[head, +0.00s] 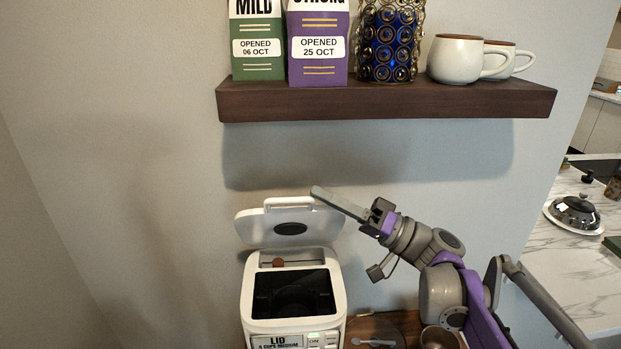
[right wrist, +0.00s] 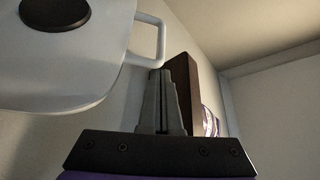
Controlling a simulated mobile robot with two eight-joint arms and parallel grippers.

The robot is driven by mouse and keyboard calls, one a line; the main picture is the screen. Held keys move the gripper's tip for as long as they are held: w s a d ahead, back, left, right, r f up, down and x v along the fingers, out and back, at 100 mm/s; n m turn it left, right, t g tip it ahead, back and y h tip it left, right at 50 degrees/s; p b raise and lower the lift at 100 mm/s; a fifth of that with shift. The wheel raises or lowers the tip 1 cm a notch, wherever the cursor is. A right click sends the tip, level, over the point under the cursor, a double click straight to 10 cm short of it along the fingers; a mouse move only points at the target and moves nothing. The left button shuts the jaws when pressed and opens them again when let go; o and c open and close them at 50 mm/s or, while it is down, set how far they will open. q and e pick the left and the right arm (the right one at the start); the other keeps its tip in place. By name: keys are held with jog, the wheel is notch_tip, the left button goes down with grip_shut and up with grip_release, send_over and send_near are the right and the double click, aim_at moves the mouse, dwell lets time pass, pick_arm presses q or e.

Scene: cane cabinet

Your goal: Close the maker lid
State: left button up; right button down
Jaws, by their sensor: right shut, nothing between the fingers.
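The white maker (head: 292,300) stands low in the middle of the head view, its dark top opening uncovered. Its lid (head: 270,229) is tilted up and open at the back, with a round dark disc on its inner face and a handle loop on its upper edge. My right gripper (head: 318,193) is shut and empty, its fingertips close to the lid's upper right edge. In the right wrist view the shut fingers (right wrist: 157,80) point up beside the lid (right wrist: 65,70) and its handle; whether they touch cannot be told. My left gripper is not in view.
A dark wooden shelf (head: 385,102) above holds a green carton (head: 257,65), a purple carton (head: 318,70), a blue ornate vessel (head: 390,45) and white mugs (head: 457,60). A metal bowl (head: 438,338) and a small spoon (head: 375,342) lie right of the maker. Wall space left of the maker is clear.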

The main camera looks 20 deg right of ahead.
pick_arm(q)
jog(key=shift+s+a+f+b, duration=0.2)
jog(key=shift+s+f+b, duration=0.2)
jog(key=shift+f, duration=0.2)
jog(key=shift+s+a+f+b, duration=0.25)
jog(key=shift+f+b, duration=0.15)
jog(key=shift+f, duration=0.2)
pick_arm(e)
jog(key=s+a+f+n+g+y, duration=0.1)
jog(key=s+a+f+n, duration=0.1)
jog(key=s+f, duration=0.5)
jog(key=shift+s+f+n, duration=0.4)
jog(key=shift+f, duration=0.3)
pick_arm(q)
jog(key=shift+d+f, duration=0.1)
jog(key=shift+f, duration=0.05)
pick_arm(e)
jog(key=shift+f, duration=0.15)
